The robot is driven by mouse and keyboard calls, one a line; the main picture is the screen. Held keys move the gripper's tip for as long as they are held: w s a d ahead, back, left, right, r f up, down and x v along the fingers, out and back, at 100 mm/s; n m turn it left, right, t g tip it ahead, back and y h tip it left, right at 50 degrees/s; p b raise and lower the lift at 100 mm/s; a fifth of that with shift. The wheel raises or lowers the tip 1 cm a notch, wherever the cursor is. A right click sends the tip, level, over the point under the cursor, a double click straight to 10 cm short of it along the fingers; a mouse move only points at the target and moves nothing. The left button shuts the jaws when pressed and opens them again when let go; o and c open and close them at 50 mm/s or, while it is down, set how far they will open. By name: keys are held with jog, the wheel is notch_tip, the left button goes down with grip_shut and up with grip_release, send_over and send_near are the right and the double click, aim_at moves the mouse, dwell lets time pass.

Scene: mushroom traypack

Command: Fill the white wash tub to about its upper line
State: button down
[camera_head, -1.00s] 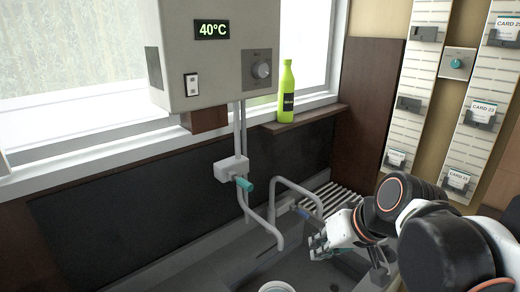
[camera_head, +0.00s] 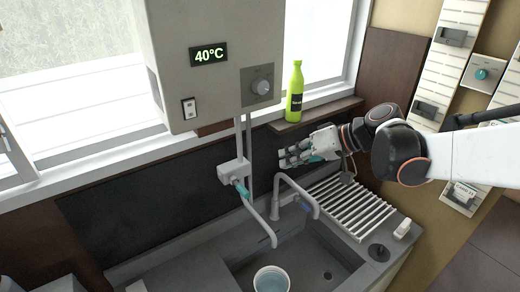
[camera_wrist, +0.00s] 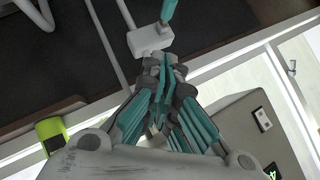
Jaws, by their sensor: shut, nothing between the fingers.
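The white wash tub (camera_head: 258,284) stands in the sink at the bottom edge of the head view, partly cut off. Its inside looks pale blue; I cannot tell the water level or see its line. The heater's spout (camera_head: 262,228) ends just behind and above the tub. Its valve (camera_head: 231,172) has a teal handle (camera_head: 243,189), which also shows at the top of the wrist view (camera_wrist: 169,10). My gripper (camera_head: 283,158) is shut and empty, raised right of the valve and apart from it, pointing left.
A grey heater (camera_head: 215,90) reading 40°C, with a knob (camera_head: 262,87), hangs above. A green bottle (camera_head: 294,95) stands on a ledge (camera_head: 318,117) near my gripper. A second faucet (camera_head: 297,184) and a drain rack (camera_head: 350,208) are below my arm.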

dwell(0.3)
send_near(238, 183)
jog(key=w+a, duration=0.1)
jog(key=w, duration=0.2)
jog(key=shift+s+a+f, duration=0.9)
jog(key=shift+a+f, duration=0.05)
jog(key=shift+f, duration=0.15)
jog(key=shift+d+f+t+b, duration=0.1)
jog(key=shift+f+t+b, duration=0.2)
jog(key=shift+b, duration=0.6)
